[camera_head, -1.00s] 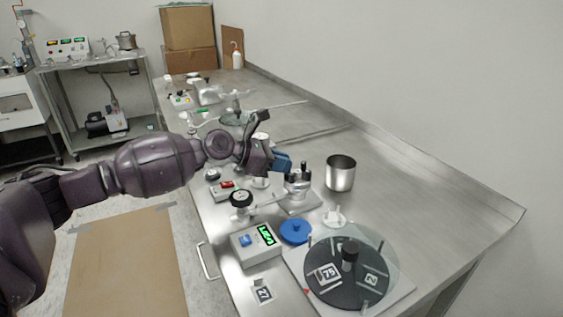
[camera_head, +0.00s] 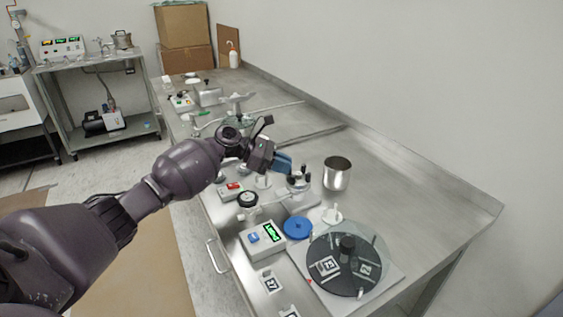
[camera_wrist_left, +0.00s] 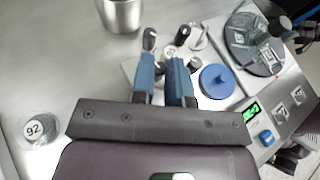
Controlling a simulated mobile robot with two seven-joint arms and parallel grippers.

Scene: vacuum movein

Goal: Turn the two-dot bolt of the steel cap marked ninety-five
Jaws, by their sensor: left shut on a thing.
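The steel cap (camera_head: 300,187) with upright dark-topped bolts stands on a square plate at mid bench. Its mark and bolt dots are too small to read. It also shows in the left wrist view (camera_wrist_left: 170,56), partly hidden by my fingers. My left gripper (camera_head: 290,167) reaches in from the left at the cap's top. Its blue fingers (camera_wrist_left: 162,68) are closed on a bolt, with a slight gap between them; which bolt I cannot tell. What seems to be my right gripper (camera_wrist_left: 286,24) shows small at the wrist view's upper right edge; its jaw state is unclear.
A steel cup (camera_head: 337,174) stands behind the cap. A blue disc (camera_head: 297,228), a meter with green display (camera_head: 263,239) and a dark round plate marked 75 (camera_head: 320,285) lie in front. A jar marked 92 (camera_wrist_left: 36,129) shows in the wrist view. Bench at right is clear.

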